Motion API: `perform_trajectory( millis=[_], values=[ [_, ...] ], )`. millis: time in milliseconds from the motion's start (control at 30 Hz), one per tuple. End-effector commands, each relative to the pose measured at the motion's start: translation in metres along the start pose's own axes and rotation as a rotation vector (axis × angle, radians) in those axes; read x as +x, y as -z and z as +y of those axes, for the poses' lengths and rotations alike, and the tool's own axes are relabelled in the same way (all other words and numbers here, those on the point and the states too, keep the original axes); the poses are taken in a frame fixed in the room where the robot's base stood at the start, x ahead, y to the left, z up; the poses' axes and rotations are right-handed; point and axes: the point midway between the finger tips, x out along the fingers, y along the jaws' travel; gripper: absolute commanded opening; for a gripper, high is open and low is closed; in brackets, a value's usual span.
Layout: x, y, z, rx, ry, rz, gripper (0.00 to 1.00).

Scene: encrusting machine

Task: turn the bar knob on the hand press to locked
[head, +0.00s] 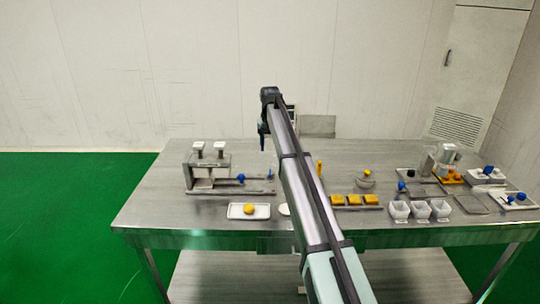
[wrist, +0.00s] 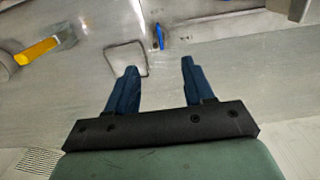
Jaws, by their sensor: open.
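A grey press-like machine (head: 207,170) with two white-topped posts stands on the left of the table in the head view. A blue knob (head: 241,178) and another blue knob (head: 269,175) are on its right side. I cannot tell whether this is the hand press, or which part is the bar knob. My gripper (head: 262,137) hangs above the table, right of this machine, with its fingers pointing down. In the wrist view my gripper (wrist: 154,78) is open, with nothing between its two blue fingers. A small blue bar (wrist: 160,36) shows beyond the fingertips.
A white tray with a yellow ball (head: 249,210) lies at the table's front. Orange blocks (head: 354,199) and white cups (head: 420,209) stand to the right of my arm. Another machine (head: 444,158) stands at the right. An orange-handled thing (wrist: 38,50) shows in the wrist view.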

Motion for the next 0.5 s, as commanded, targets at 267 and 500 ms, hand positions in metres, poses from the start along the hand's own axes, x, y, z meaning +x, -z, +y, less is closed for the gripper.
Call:
perform_trajectory(
  millis=[267, 500],
  values=[
    [-0.0148, -0.0002, 0.0001, 0.000, 0.000, -0.001, 0.52],
    [-0.0149, -0.0003, 0.0001, 0.000, 0.000, -0.001, 0.52]
  ],
)
